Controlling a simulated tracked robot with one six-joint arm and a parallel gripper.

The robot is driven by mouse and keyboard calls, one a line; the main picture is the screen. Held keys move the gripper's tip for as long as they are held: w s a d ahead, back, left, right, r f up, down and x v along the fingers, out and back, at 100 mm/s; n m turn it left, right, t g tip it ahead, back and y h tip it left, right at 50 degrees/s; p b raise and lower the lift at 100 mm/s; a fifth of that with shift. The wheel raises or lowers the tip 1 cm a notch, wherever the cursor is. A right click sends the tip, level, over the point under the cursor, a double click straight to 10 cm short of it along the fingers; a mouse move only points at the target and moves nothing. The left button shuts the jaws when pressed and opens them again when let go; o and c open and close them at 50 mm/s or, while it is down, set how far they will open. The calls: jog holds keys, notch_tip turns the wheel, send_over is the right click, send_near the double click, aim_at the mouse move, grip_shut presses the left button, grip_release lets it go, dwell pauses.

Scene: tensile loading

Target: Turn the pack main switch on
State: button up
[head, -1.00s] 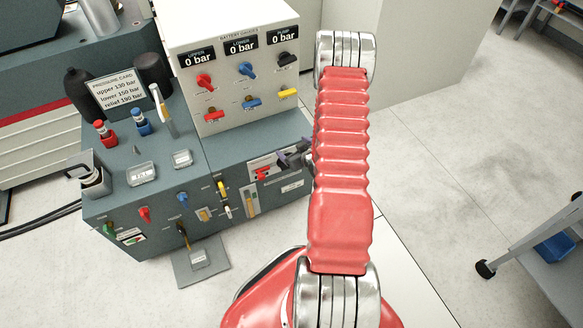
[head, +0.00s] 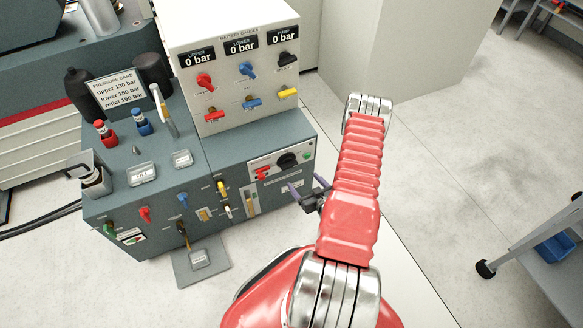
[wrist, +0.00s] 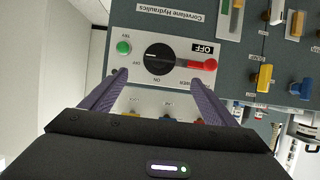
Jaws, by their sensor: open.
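A white switch panel (head: 281,166) is on the front of the teal hydraulic pack, with a black round knob (head: 287,160) and a red handle (head: 263,173). In the wrist view the black knob (wrist: 160,58) faces me, with the red handle (wrist: 198,64) beside it, a black OFF tag (wrist: 202,48) and a green button or lamp (wrist: 124,47). Which of these is the main switch I cannot tell for sure. My gripper (head: 307,186) is open and empty in front of the panel. In the wrist view its purple fingers (wrist: 157,80) straddle the panel's lower part, apart from the knob.
The grey gauge box (head: 240,70) stands on the pack, its displays reading 0 bar. Several coloured valves and levers, including a yellow one (head: 222,190), sit left of the panel. A trolley (head: 550,250) stands at right. The floor between is clear.

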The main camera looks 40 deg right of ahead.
aim_at(290, 166)
jog(key=shift+w, duration=0.1)
jog(key=x, duration=1.3)
jog(key=shift+w+d+f, duration=0.1)
jog(key=shift+w+f, duration=0.1)
jog(key=shift+w, duration=0.1)
jog(key=shift+c, duration=0.4)
jog(key=c, duration=1)
